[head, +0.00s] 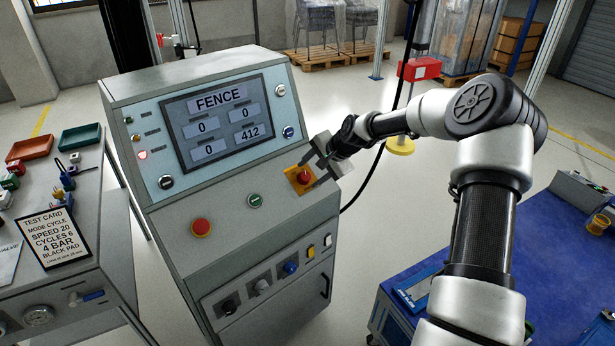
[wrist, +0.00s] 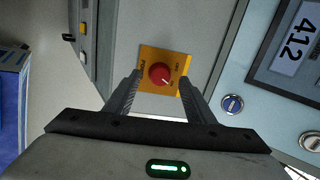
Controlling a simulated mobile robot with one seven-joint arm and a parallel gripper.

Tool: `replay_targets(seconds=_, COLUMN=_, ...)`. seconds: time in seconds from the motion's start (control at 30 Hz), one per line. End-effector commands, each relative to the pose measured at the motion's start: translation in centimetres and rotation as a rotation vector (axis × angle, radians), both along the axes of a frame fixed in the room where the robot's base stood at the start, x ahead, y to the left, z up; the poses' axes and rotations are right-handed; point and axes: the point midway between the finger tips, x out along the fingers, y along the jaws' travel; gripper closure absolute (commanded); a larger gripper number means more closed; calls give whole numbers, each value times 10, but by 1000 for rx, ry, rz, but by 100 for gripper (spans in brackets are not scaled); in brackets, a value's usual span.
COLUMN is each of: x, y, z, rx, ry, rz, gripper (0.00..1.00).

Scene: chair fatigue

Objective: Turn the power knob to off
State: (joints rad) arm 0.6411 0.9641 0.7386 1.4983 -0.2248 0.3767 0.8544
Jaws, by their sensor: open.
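The power knob (head: 304,175) is a red round knob on a yellow plate (head: 290,173) at the right of the console's sloped panel. In the wrist view the red knob (wrist: 160,74) shows a small pale mark at its lower right, and the yellow plate (wrist: 148,55) carries small lettering, partly too small to read. My gripper (head: 308,180) is open at the knob. In the wrist view its two fingers (wrist: 158,85) stand either side of the knob's near side, with gaps between them and the knob. I cannot tell how far the tips are above the panel.
The console (head: 150,95) has a screen (head: 215,120) reading FENCE, a red button (head: 201,227) and a green button (head: 255,200). Its lower strip holds several knobs and switches. A side bench (head: 75,270) stands left with a test card (head: 55,239). A blue-topped table (head: 560,240) is at right.

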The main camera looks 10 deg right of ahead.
Motion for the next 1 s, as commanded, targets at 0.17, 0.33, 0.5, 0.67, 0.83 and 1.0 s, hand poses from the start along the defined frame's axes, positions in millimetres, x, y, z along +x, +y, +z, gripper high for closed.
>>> replay_targets(seconds=0.17, x=11, y=8, z=-18, rx=1, ry=0, rz=1, gripper=50)
replay_targets(seconds=0.33, x=15, y=11, z=-24, rx=1, ry=0, rz=-1, gripper=50)
replay_targets(seconds=0.5, x=15, y=11, z=-24, rx=0, ry=0, rz=0, gripper=50)
replay_targets(seconds=0.67, x=15, y=11, z=-24, rx=0, ry=0, rz=0, gripper=65)
replay_targets(seconds=0.83, x=15, y=11, z=-24, rx=0, ry=0, rz=0, gripper=91)
replay_targets(seconds=1.0, x=15, y=10, z=-24, rx=-4, ry=-3, rz=8, gripper=91)
